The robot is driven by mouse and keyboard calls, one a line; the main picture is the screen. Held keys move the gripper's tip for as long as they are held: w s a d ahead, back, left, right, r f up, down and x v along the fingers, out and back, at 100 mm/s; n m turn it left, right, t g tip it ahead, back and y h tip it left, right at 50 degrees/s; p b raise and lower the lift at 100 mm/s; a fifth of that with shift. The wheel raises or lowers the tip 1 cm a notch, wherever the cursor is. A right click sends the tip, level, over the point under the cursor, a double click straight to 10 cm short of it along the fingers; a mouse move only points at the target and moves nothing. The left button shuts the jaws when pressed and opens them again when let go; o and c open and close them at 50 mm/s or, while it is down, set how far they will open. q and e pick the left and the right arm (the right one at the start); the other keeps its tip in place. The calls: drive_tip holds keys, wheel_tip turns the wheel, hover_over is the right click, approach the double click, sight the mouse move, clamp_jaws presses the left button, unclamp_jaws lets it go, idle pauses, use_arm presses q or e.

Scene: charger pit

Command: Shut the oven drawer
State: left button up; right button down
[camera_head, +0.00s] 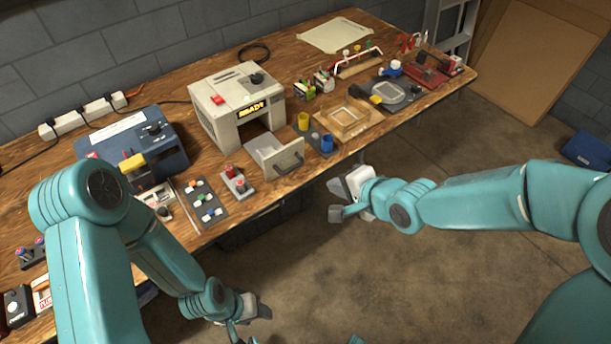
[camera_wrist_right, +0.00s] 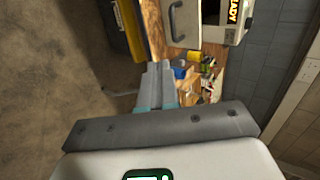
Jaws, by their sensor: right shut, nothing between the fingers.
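The oven (camera_head: 238,100) is a pale box with a red switch, a black knob and a yellow "READY" label, standing on the wooden bench. Its drawer (camera_head: 268,150) is pulled out at the front, with a dark bar handle (camera_head: 290,162) facing the bench edge. In the right wrist view the drawer front (camera_wrist_right: 186,22) and part of the oven (camera_wrist_right: 231,22) show at the top. My right gripper (camera_head: 338,190) is shut and empty, off the bench edge, right of and apart from the drawer. My left gripper (camera_head: 254,306) hangs low in front of the bench; its finger opening is unclear.
Blue and yellow cups (camera_head: 327,143) stand right of the drawer, beside a wooden frame (camera_head: 350,117). A red-button block (camera_head: 237,182) sits close left of the drawer. A blue machine (camera_head: 140,145) is farther left. Open floor lies before the bench.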

use_arm(q)
drive_tip(key=shift+w+a+f+b, duration=0.15)
drive_tip(key=shift+w+f+b, duration=0.15)
drive_tip(key=shift+f, duration=0.2)
use_arm(e)
drive_tip(key=w+a+r+x, duration=0.1)
drive_tip(key=x, duration=1.3)
drive_tip(key=shift+a+r, duration=0.15)
drive_tip(key=shift+w, duration=0.1)
drive_tip(key=shift+w+a, duration=0.1)
